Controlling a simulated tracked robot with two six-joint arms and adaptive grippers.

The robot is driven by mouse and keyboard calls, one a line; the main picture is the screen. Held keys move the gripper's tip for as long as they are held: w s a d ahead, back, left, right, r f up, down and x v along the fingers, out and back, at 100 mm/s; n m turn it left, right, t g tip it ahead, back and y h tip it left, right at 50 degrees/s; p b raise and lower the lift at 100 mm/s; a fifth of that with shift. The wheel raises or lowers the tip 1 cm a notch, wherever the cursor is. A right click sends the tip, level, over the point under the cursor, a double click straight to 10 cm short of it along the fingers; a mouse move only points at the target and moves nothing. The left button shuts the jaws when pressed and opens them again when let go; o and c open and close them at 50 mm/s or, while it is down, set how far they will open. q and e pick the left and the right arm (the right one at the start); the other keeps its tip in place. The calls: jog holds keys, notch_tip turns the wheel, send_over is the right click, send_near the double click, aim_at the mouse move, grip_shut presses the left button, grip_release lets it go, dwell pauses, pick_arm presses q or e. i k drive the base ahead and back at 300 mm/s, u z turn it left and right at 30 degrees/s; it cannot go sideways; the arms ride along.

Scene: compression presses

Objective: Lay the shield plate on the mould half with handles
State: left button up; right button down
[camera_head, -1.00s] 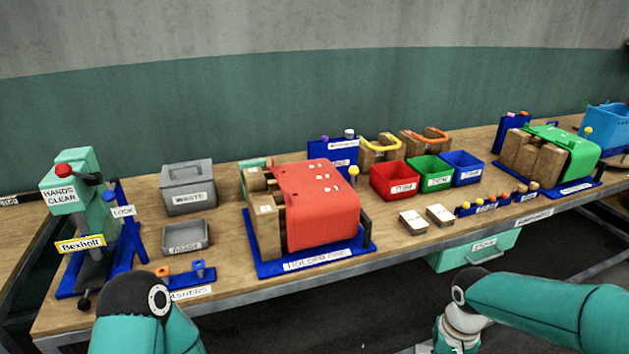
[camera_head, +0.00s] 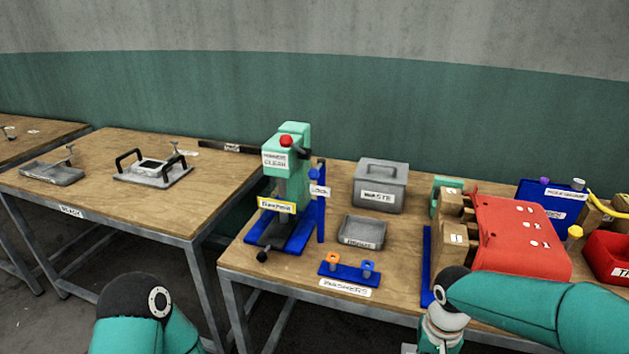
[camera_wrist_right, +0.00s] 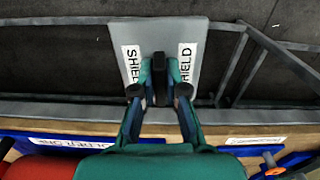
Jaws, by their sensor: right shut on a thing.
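The shield plate (camera_wrist_right: 203,80) is a flat grey plate with two white SHIELD labels, seen in the right wrist view. My right gripper (camera_wrist_right: 159,90) is shut on it near its middle, and the plate is held out over the floor beyond the table edge. My right arm's hand and the plate are mostly below the head view's lower edge. My left gripper is out of view; only my left arm shows.
A grey plate with an upright pin (camera_head: 53,173) lies left of the mould half. A gap separates the tables.

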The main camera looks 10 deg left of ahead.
aim_at(151, 164)
jog(key=z, duration=0.35)
jog(key=i, duration=0.2)
jog(key=u, duration=1.55)
